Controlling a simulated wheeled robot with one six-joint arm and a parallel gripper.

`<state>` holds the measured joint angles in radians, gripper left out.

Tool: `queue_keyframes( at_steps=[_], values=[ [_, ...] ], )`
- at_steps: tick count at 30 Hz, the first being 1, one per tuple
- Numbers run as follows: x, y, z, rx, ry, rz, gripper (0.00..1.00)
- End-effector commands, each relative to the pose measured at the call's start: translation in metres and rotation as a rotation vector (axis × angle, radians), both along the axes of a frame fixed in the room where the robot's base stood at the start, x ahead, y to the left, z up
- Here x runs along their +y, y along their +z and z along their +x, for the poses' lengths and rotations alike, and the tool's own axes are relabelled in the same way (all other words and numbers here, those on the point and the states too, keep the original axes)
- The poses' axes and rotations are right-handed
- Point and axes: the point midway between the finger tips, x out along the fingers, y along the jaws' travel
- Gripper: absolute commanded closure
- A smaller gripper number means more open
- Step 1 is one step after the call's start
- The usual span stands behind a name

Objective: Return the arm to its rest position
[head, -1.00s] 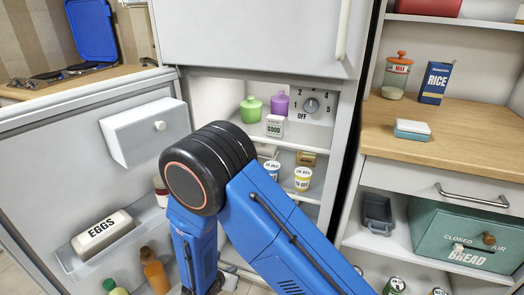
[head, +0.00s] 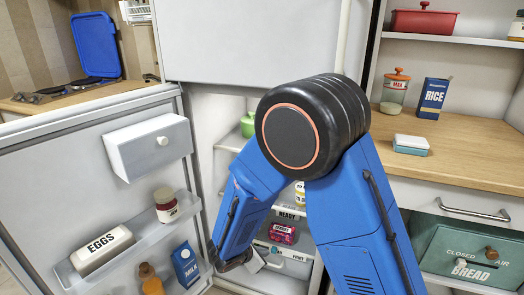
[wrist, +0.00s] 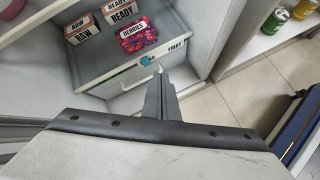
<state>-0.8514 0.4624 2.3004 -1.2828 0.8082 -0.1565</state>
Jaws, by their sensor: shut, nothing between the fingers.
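My arm, blue with a black elbow joint, is folded in front of the open fridge (head: 225,140) in the head view. My gripper (wrist: 158,80) shows in the wrist view with its dark fingers together and nothing between them. It is beside the fridge's lower drawer front (wrist: 130,65), which is marked FRUIT; I cannot tell whether they touch. In the head view the wrist end is low by the fridge opening and the fingertips are hard to make out. The blue hob lid (head: 95,45) stands raised behind the hob (head: 65,88) at the far left.
The open fridge door (head: 60,180) holds an eggs box (head: 102,250), a jar, a bottle and a milk carton (head: 185,264). A berries pack (wrist: 137,34) is in the fridge. At right, a wooden counter (head: 470,150) carries a rice box (head: 433,97). Floor (wrist: 225,110) shows beside the fridge.

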Motion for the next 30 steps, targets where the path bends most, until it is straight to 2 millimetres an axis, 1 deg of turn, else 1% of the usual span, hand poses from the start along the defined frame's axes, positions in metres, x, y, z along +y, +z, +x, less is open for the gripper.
queue_keyframes(
  at_steps=[1, 6, 10, 14, 18, 21, 26, 30],
  values=[
    [-0.015, 0.016, 0.003, -0.013, -0.056, 0.028, 1.00],
    [-0.062, 0.059, 0.002, -0.051, -0.243, 0.117, 1.00],
    [-0.098, 0.089, -0.005, -0.078, -0.384, 0.188, 1.00],
    [-0.131, 0.117, -0.015, -0.105, -0.524, 0.262, 1.00],
    [-0.165, 0.143, -0.030, -0.132, -0.670, 0.342, 1.00],
    [-0.187, 0.161, -0.044, -0.151, -0.772, 0.402, 1.00],
    [-0.218, 0.186, -0.068, -0.182, -0.930, 0.501, 1.00],
    [-0.241, 0.205, -0.092, -0.206, -1.064, 0.590, 1.00]
  ],
)
